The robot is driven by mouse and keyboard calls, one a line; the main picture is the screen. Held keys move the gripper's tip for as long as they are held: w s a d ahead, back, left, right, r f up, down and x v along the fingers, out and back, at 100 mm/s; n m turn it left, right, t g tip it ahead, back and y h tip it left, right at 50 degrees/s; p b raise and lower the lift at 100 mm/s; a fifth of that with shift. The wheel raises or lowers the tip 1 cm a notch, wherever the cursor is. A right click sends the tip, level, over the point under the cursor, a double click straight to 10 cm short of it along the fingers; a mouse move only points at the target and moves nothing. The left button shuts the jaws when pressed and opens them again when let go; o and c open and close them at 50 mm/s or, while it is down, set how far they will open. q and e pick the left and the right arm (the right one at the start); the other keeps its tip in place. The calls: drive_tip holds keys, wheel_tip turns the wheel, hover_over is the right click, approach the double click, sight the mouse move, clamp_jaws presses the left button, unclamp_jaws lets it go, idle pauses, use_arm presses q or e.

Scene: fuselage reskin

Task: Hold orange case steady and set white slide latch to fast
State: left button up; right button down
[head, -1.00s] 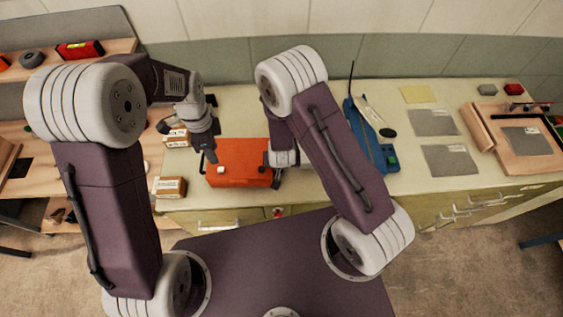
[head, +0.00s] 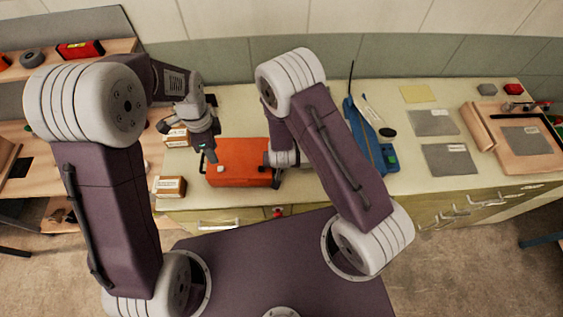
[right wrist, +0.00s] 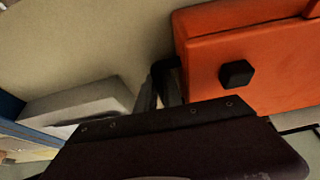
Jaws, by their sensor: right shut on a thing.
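The orange case (head: 238,176) lies flat on the pale bench, between my two grippers. A small white slide latch (head: 221,169) sits on its top, towards the left. My left gripper (head: 208,156) points down just above the case's back left corner, apart from the latch; its jaws are too small to read. My right gripper (head: 272,170) is at the case's right side, partly hidden by its own arm. In the right wrist view its dark fingers (right wrist: 158,88) are shut at the edge of the orange case (right wrist: 285,70), which bears a black knob (right wrist: 236,74).
Small cardboard boxes (head: 169,186) stand left of the case. A blue tool (head: 366,130) lies to the right, behind my right arm. Grey sheets (head: 448,159) and a wooden board (head: 515,145) lie further right. Bare bench shows behind the case.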

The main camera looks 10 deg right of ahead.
idle(0.9)
use_arm(q)
drive_tip(key=shift+s+a+n, duration=0.1)
drive_tip(key=shift+a+n, duration=0.05)
drive_tip(key=shift+n, duration=0.15)
drive_tip(key=c, duration=0.7)
drive_tip(key=shift+a+r+y, duration=0.25)
drive_tip(key=shift+a+y, duration=0.2)
drive_tip(key=shift+y, duration=0.15)
clamp_jaws()
drive_tip(key=d+m+y, duration=0.1)
drive_tip(key=d+m, duration=0.2)
drive_tip(key=d, duration=0.3)
drive_tip(key=shift+s+d+t+y, duration=0.3)
drive_tip(key=shift+s+d, duration=0.1)
drive_tip(key=shift+s, duration=0.05)
drive_tip(key=shift+a, duration=0.1)
